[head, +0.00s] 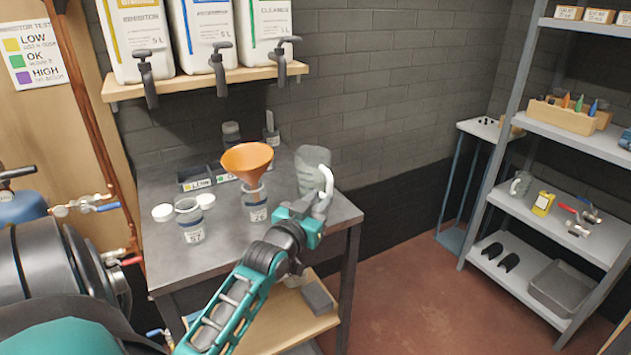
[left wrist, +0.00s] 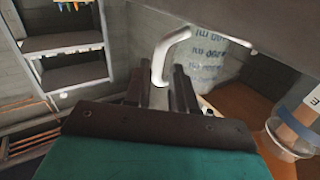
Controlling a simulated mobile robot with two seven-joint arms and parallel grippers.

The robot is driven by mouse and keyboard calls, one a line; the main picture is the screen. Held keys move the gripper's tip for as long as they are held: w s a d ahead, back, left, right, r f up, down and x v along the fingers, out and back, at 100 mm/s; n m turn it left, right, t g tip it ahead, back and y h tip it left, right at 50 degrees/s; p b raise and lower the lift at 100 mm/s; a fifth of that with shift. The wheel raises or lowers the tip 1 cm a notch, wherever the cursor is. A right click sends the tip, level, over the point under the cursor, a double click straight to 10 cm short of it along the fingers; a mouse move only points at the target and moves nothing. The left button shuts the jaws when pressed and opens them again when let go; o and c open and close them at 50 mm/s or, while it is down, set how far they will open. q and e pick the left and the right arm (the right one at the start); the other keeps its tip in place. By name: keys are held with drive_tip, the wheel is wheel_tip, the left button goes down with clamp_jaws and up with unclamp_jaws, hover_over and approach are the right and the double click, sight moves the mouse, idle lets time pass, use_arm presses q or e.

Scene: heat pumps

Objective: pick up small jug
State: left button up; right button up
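A translucent grey measuring jug (head: 311,172) with a white handle stands upright on the right end of the metal table (head: 180,262). The left wrist view shows its body with blue volume marks (left wrist: 207,58) and its white handle (left wrist: 168,50). My left gripper (head: 322,205) is at this handle. In the left wrist view, its two dark fingers (left wrist: 160,92) are apart, with the handle's lower end between or just beyond them. I cannot tell whether they touch it. A second jug (head: 520,184) with a handle stands on the grey shelf at right. My right gripper is not in view.
An orange funnel (head: 246,160) sits in a labelled jar (head: 256,207) beside the jug. An open jar (head: 190,222) and white lids (head: 163,213) are further left. Large canisters (head: 206,35) with taps stand on a wall shelf above. Floor right of the table is clear.

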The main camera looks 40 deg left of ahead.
sight(328, 191)
use_arm(q)
drive_tip(key=shift+r+x, duration=0.2)
drive_tip(key=shift+x, duration=2.45)
drive_tip(key=shift+c, duration=0.4)
clamp_jaws()
drive_tip(key=shift+r, duration=0.1)
